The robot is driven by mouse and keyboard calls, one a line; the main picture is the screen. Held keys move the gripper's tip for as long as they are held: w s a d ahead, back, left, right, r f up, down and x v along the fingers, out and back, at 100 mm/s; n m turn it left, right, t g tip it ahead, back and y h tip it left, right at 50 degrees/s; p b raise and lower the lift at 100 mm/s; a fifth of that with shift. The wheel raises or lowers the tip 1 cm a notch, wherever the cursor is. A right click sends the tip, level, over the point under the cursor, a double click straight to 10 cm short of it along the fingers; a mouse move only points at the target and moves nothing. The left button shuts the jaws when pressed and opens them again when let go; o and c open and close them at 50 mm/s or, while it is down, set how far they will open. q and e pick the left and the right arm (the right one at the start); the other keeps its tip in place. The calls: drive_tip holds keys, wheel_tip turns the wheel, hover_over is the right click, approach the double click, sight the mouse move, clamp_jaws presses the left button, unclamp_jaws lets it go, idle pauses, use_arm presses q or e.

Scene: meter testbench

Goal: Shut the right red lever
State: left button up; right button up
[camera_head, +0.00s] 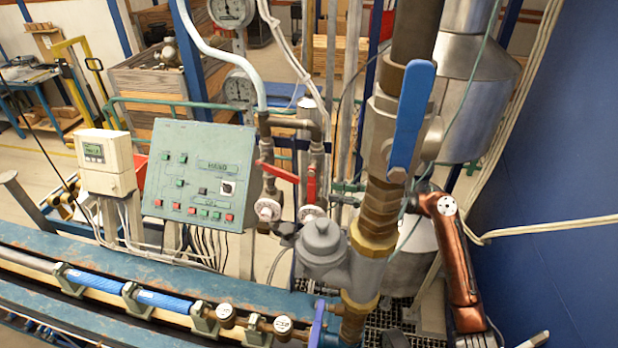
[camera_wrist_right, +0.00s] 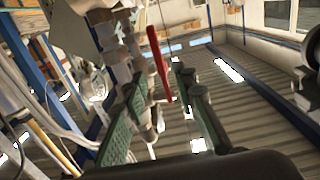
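Two red levers sit on the vertical pipes right of the green control box in the head view. The left red lever (camera_head: 278,172) lies slanted, nearly level. The right red lever (camera_head: 311,178) stands about upright along its pipe. My right gripper (camera_head: 342,194) is just right of the right lever, partly hidden behind the large brass valve and its pipe. In the right wrist view, my right gripper (camera_wrist_right: 158,95) is open, with its green-padded fingers apart. A red lever (camera_wrist_right: 158,65) shows between the fingers; contact cannot be told. My left gripper is not in view.
A large blue lever (camera_head: 411,115) on the thick pipe stands in front of my right arm. The green control box (camera_head: 198,175) and a white meter box (camera_head: 106,162) are on the left. A grey meter body (camera_head: 322,248) lies below the levers. A blue wall (camera_head: 545,190) bounds the right.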

sight(312, 203)
drive_tip(key=p+x, duration=0.3)
drive_tip(key=x, duration=0.4)
drive_tip(key=shift+a+r, duration=0.1)
drive_tip(key=shift+r, duration=0.1)
drive_tip(key=shift+w+a+f, duration=0.1)
drive_tip(key=shift+w+a, duration=0.05)
drive_tip(key=shift+a, duration=0.25)
drive_tip(key=shift+f, duration=0.1)
drive_tip(key=shift+c, duration=1.4)
clamp_jaws()
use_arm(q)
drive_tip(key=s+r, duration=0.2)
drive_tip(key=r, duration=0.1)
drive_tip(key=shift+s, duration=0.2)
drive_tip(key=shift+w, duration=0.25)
